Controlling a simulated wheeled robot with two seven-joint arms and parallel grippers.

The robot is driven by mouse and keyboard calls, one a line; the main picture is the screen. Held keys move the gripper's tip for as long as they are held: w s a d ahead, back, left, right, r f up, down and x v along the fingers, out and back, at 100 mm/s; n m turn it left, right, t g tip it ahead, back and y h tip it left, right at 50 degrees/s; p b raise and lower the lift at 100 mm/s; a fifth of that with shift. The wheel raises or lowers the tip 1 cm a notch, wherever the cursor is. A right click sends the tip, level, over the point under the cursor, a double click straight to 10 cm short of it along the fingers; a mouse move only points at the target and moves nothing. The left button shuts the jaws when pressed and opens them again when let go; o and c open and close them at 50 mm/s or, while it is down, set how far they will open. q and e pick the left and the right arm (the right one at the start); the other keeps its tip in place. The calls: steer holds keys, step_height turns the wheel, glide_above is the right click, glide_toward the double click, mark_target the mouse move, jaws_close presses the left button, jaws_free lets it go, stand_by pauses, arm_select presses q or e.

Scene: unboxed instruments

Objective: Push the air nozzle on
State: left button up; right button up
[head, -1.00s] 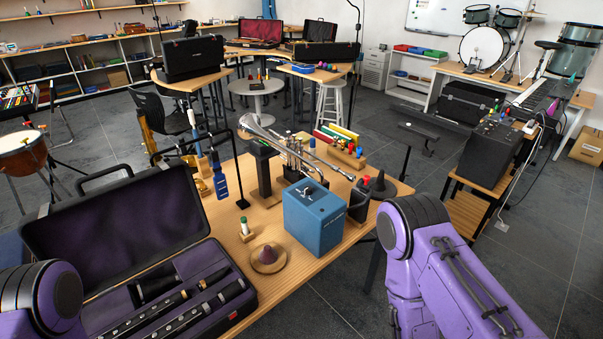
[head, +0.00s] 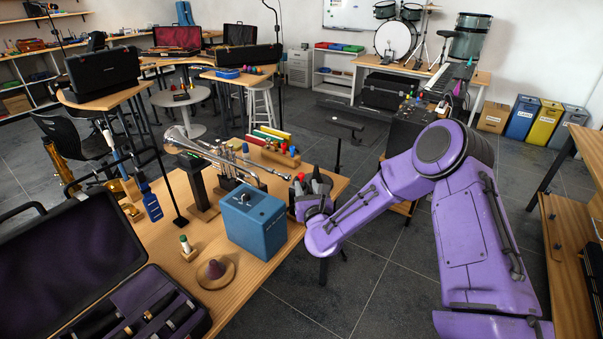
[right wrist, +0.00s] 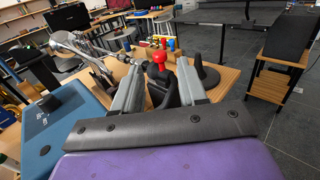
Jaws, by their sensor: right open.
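My right gripper (head: 312,184) is at the right edge of the wooden table, just right of the blue box (head: 253,221). In the right wrist view its two grey fingers (right wrist: 160,68) are apart. A small red-topped piece (right wrist: 159,58) and a dark body (right wrist: 162,88) show between or beyond them; I cannot tell whether the fingers touch these. The blue box (right wrist: 45,121) stands upright on the left there, with dark round fittings on it. I cannot pick out the air nozzle for certain. My left gripper is out of view.
A trumpet (head: 215,158) rests on a stand left of the gripper. A dark cone (right wrist: 203,72) stands close to the right finger.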

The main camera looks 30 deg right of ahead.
mark_target(302, 176)
steer(key=p+x, duration=0.1)
steer(key=x, duration=0.6)
steer(key=shift+w+d+p, duration=0.15)
steer(key=shift+w+p, duration=0.15)
steer(key=shift+w, duration=0.1)
jaws_close()
